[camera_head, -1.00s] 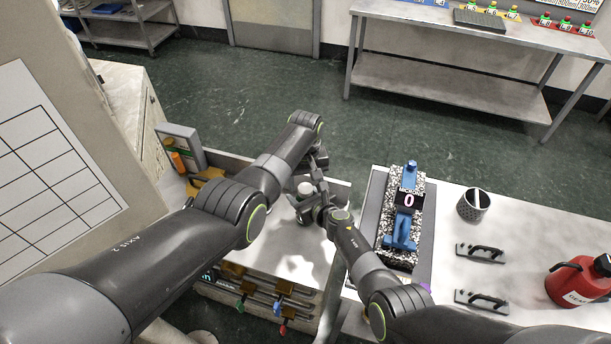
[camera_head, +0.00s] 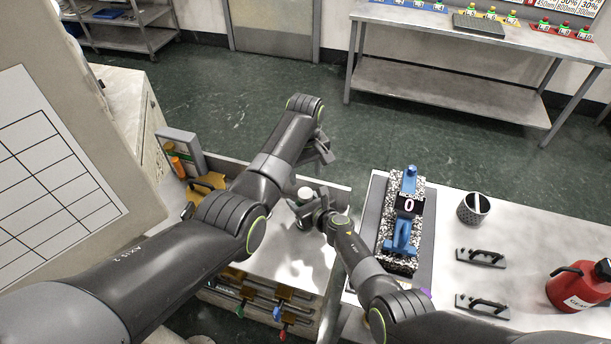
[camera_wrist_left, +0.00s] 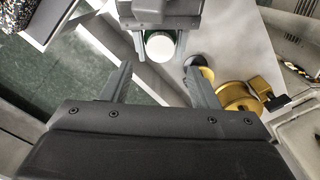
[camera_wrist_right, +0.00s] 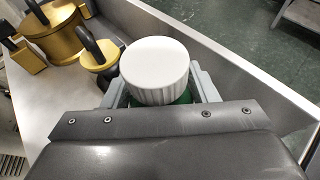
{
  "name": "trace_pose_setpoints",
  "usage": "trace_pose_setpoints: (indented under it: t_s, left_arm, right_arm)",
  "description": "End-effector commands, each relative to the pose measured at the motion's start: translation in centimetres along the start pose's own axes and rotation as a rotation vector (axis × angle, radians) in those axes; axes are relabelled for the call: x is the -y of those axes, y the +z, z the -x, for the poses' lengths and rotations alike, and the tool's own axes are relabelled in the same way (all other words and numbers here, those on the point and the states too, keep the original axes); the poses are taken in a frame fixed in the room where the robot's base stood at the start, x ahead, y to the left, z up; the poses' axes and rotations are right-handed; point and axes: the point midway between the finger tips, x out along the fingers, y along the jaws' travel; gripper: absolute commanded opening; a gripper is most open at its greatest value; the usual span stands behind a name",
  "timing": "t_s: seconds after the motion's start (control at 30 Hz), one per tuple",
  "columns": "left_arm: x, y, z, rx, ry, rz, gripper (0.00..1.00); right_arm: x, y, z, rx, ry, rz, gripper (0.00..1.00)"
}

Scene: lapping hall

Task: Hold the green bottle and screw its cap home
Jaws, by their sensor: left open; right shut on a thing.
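The green bottle (camera_wrist_right: 183,98) stands between the fingers of my right gripper (camera_head: 307,207), mostly hidden under its white ribbed cap (camera_wrist_right: 153,68). The cap sits on top of the bottle; I cannot tell how tight it is. It also shows as a white disc in the left wrist view (camera_wrist_left: 160,46) and small in the head view (camera_head: 306,193). My right gripper is shut around the bottle below the cap. My left gripper (camera_head: 324,154) is open and empty, beyond and apart from the cap; its two fingers show spread in the left wrist view (camera_wrist_left: 158,75).
Gold round pieces with dark handles (camera_wrist_right: 55,35) lie near the bottle. A raised metal rim (camera_wrist_right: 235,60) runs close behind it. To the right are a blue fixture reading 0 (camera_head: 405,235), a perforated cup (camera_head: 473,208) and a red can (camera_head: 577,287).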

Motion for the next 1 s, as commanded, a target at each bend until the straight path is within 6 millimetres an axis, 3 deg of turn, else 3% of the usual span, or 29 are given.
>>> trace_pose_setpoints:
  t_s: [0.4,0.83,1.0]
  left_arm:
    - [0.0,0.0,-0.3,0.002,-0.002,0.006,0.55]
    - [0.1,0.1,-5.3,0.002,-0.004,0.006,0.55]
    - [-0.1,0.0,-6.2,0.001,-0.003,0.004,0.55]
  right_arm:
    - [0.0,0.0,0.0,0.000,0.000,0.000,0.00]
    - [0.0,0.0,0.0,0.000,0.000,0.000,0.00]
    - [0.0,0.0,0.0,0.000,0.000,0.000,0.00]
